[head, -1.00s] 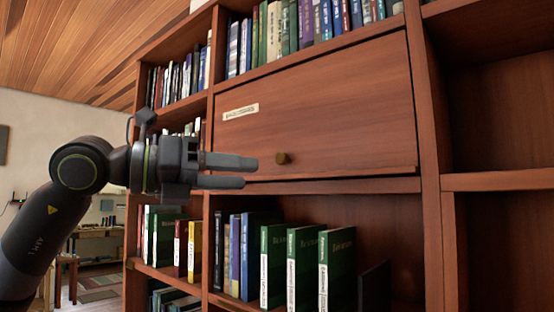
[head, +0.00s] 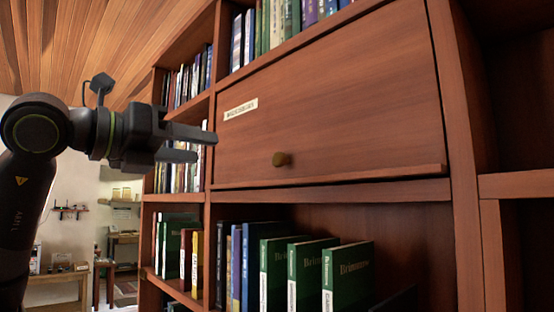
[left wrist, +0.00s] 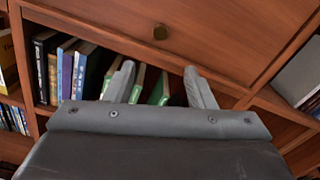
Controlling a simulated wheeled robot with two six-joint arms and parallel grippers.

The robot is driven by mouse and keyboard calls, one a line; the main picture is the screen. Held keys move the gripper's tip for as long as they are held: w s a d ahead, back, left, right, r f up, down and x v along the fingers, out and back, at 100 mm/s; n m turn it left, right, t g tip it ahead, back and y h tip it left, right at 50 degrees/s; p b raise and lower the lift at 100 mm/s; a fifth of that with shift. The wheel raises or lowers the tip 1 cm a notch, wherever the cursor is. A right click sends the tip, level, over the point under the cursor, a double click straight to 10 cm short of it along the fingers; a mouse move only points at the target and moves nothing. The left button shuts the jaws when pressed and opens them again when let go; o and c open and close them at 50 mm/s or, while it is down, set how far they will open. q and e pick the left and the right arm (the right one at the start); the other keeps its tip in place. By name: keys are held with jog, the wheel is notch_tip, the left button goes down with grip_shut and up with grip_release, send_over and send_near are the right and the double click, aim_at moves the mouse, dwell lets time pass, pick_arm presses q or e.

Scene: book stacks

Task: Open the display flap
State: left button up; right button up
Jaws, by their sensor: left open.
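The display flap (head: 335,110) is a reddish-brown wooden panel in the bookcase, and it is closed. My right gripper is not in view.
Books stand on the shelf above the flap (head: 290,22). Green books (head: 346,272) and several others stand on the shelf below. Empty compartments (head: 525,110) are at the right. A room with a table (head: 62,285) opens at the left.

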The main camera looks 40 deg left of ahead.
pick_arm(q)
jog(key=p, duration=0.2)
send_near(276, 159)
jog(key=w+p, duration=0.1)
jog(key=w, duration=0.1)
jog(key=w+p, duration=0.1)
jog(key=w, duration=0.1)
jog(key=w+p, duration=0.1)
jog(key=w, duration=0.2)
jog(key=shift+d+r, duration=0.15)
jog(key=shift+d, duration=0.2)
jog(key=shift+w+p, duration=0.3)
jog(key=shift+w, duration=0.45)
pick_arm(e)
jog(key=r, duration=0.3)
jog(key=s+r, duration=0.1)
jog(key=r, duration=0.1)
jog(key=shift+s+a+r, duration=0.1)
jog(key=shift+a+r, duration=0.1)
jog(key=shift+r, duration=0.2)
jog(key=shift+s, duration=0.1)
pick_arm(q)
grip_shut()
